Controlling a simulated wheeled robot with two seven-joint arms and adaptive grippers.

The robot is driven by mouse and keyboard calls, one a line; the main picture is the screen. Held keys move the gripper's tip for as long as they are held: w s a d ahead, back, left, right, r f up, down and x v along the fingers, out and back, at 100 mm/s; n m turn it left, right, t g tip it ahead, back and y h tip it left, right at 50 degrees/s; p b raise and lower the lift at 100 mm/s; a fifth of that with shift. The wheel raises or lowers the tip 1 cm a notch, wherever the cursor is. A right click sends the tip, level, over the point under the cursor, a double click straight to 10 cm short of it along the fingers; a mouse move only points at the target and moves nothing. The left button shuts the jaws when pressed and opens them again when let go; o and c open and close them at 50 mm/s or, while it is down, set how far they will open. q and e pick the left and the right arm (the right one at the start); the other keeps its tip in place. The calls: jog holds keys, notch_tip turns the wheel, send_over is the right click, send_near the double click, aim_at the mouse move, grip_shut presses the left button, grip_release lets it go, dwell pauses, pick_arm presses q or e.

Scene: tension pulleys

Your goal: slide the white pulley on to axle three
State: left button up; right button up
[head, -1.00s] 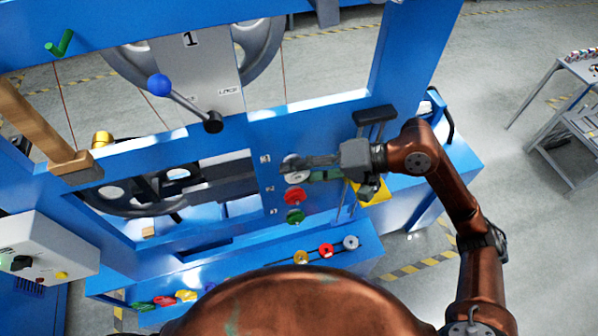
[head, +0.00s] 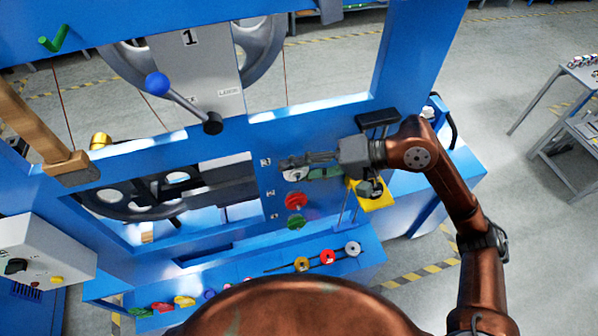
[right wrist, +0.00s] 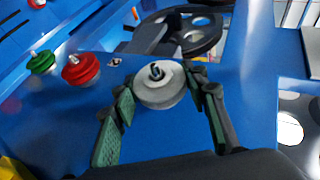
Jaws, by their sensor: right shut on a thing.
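The white pulley (right wrist: 160,88) sits at the top position of the blue panel, beside the label 3, with an axle tip showing in its centre hole. In the head view the pulley (head: 293,175) is partly hidden by my right gripper (head: 288,163). In the right wrist view my gripper (right wrist: 160,95) has its green-padded fingers on both sides of the pulley, shut on it. How far the pulley sits along axle three cannot be told. My left gripper is not in view.
A red pulley (head: 295,201) and a green pulley (head: 296,222) sit on the axles below. A ledge holds yellow (head: 302,264), red (head: 327,257) and grey-white (head: 352,249) pulleys. A yellow block (head: 375,196) is under my right wrist. A hammer (head: 68,167) is at left.

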jog(key=shift+w+r, duration=0.15)
jog(key=shift+w, duration=0.05)
dwell(0.6)
jog(key=o, duration=0.8)
jog(key=shift+c, duration=0.2)
jog(key=o, duration=0.3)
jog(key=shift+w+a, duration=0.1)
jog(key=shift+w, duration=0.1)
jog(key=shift+o, duration=1)
jog(key=shift+s, duration=0.2)
jog(key=shift+o, duration=0.4)
jog(key=shift+o, duration=0.9)
